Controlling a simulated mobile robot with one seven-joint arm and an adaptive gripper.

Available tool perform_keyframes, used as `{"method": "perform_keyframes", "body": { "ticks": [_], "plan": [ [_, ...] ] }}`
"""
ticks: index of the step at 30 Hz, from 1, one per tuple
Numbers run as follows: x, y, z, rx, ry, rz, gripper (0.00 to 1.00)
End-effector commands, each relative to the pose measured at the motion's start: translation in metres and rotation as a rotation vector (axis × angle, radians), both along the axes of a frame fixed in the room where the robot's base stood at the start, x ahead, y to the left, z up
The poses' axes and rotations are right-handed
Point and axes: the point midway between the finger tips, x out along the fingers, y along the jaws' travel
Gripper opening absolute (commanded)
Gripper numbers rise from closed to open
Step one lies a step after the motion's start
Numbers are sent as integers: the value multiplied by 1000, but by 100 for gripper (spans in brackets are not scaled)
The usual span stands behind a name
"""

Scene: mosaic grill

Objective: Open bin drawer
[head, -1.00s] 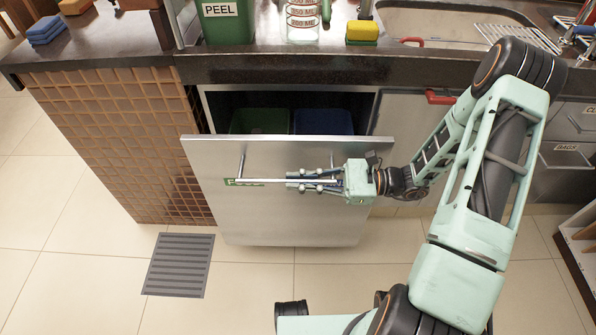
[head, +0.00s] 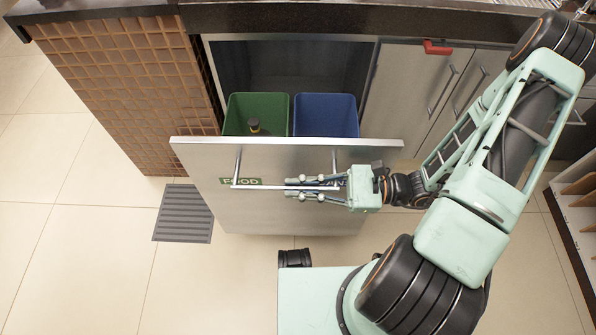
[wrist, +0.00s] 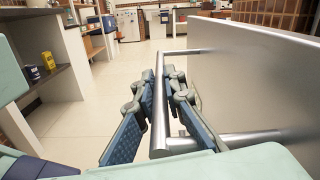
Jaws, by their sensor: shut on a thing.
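The bin drawer (head: 290,218) stands pulled out from under the counter, with a plain steel front. Inside it are a green bin (head: 258,106) holding a dark bottle-like thing, and a blue bin (head: 326,115). A long bar handle (head: 262,187) runs across the drawer front on two posts. My gripper (head: 303,188) is shut on the right part of this bar. In the wrist view, the fingers (wrist: 166,98) lie on both sides of the handle bar (wrist: 158,120), beside the drawer front (wrist: 255,75). A green FOOD label (head: 240,181) shows behind the bar; a second label is mostly hidden by my gripper.
Steel cabinet doors (head: 415,88) with a red hook-like thing (head: 437,48) on top are to the right. A tiled counter side (head: 130,85) is at the left. A grey floor grate (head: 183,213) lies left of the drawer. The tiled floor in front is clear.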

Motion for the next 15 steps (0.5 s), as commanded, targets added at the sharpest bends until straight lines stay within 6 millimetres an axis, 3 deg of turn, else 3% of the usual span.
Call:
{"method": "perform_keyframes", "body": {
  "ticks": [15],
  "plan": [
    [-17,0,-1,-2,-1,-2,0]
  ]
}}
